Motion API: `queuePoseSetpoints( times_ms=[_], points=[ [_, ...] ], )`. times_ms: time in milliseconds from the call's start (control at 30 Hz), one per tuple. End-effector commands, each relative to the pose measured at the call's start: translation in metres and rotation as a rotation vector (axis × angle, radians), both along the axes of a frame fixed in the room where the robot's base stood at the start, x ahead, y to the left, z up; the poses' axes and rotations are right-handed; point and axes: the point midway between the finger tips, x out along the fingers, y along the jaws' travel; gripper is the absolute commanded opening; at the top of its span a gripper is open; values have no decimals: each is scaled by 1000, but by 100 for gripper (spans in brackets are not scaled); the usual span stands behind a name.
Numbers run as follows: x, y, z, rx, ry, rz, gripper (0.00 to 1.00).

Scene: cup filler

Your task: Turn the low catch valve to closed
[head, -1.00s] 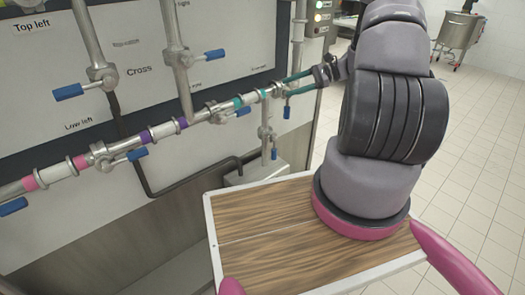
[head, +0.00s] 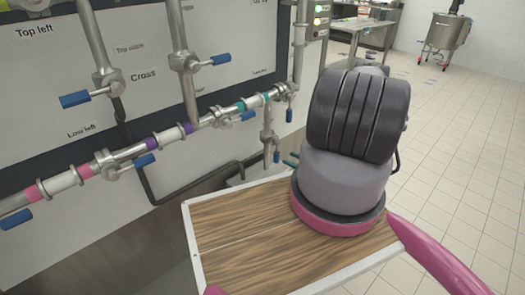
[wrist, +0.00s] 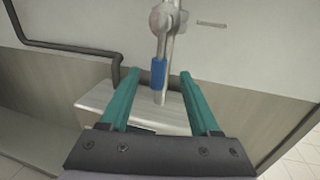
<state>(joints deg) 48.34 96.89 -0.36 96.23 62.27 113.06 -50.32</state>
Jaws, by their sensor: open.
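The valve I take to be the low catch valve (head: 267,134) sits on a short vertical pipe below the main pipe line; I cannot read a label for it. Its blue handle (head: 277,156) hangs down along the pipe. In the wrist view the handle (wrist: 158,75) appears between the teal fingertips, with the grey valve body (wrist: 165,19) above. My gripper (wrist: 160,80) is open and empty. In the head view only its teal fingertips (head: 291,160) show, just right of the handle; my arm hides the rest. I cannot tell whether they touch it.
A pale box (wrist: 95,101) stands under the pipe. A dark bent pipe (wrist: 70,47) runs along the wall at left. Other blue-handled valves line the main pipe (head: 128,152) above. My wooden deck (head: 225,225) is in front; open tiled floor (head: 455,160) lies right.

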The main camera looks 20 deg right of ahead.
Motion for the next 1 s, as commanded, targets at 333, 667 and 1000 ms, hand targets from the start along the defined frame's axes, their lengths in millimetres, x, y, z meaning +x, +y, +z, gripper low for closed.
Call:
queuePoseSetpoints(
  times_ms=[333,667,1000],
  points=[
    [31,21,-5,5,2,-10,63],
    [78,49,-5,4,3,-12,63],
    [90,55,-5,5,3,-15,63]
  ],
)
